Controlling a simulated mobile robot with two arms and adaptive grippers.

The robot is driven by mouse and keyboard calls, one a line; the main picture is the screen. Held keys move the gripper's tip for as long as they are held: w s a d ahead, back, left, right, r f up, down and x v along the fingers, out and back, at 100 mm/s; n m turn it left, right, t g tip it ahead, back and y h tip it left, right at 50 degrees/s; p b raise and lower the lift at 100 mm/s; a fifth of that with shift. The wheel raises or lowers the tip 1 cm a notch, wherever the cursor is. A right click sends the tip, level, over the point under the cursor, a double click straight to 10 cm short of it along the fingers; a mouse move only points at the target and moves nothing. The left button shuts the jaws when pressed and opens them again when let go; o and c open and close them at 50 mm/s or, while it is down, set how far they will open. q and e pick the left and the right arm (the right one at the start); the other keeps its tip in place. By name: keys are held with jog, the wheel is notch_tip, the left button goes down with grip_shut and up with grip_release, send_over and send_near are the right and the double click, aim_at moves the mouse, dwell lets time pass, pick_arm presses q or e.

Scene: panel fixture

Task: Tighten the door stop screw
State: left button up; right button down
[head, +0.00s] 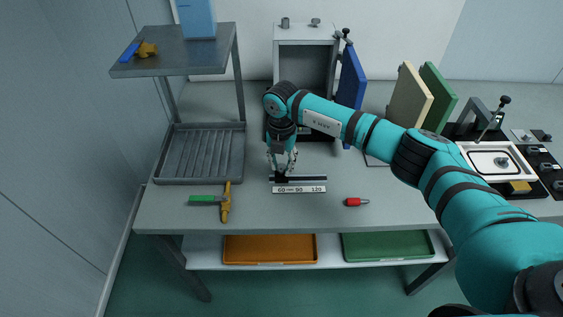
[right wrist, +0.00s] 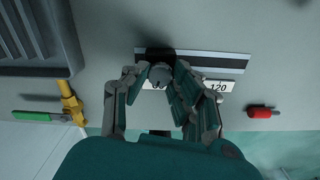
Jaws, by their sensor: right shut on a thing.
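My right gripper (head: 283,168) reaches down to the bench at a dark rail (head: 312,178) beside a white scale strip (head: 299,190) marked 60, 90 and 120. In the right wrist view its fingers (right wrist: 165,82) are closed around a grey round knob (right wrist: 160,74), which sits on a black block (right wrist: 154,54) on the rail. The block is near the left end of the rail, by the 60 mark. The fingers partly cover the knob and scale. Whether this knob is the door stop screw I cannot tell for sure. My left gripper is not in view.
A grey cabinet (head: 303,32) with an open blue door (head: 351,80) stands behind my arm. A ribbed grey tray (head: 200,180), a yellow tool with a green handle (head: 208,199) and a small red-handled tool (head: 353,202) lie around. The bench front is mostly clear.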

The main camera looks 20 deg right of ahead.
aim_at(281, 166)
jog(key=m+p, duration=0.1)
jog(key=m, duration=0.5)
jog(key=shift+w+r+m, duration=0.1)
jog(key=shift+r+m, duration=0.05)
jog(key=shift+m, duration=0.15)
jog(key=m+p, duration=0.2)
jog(key=m, duration=0.2)
jog(key=shift+m+p, duration=0.35)
jog(key=shift+m, duration=0.85)
jog(key=c, duration=1.1)
grip_release()
notch_tip(281, 166, up, 12)
jog(key=shift+f, duration=0.1)
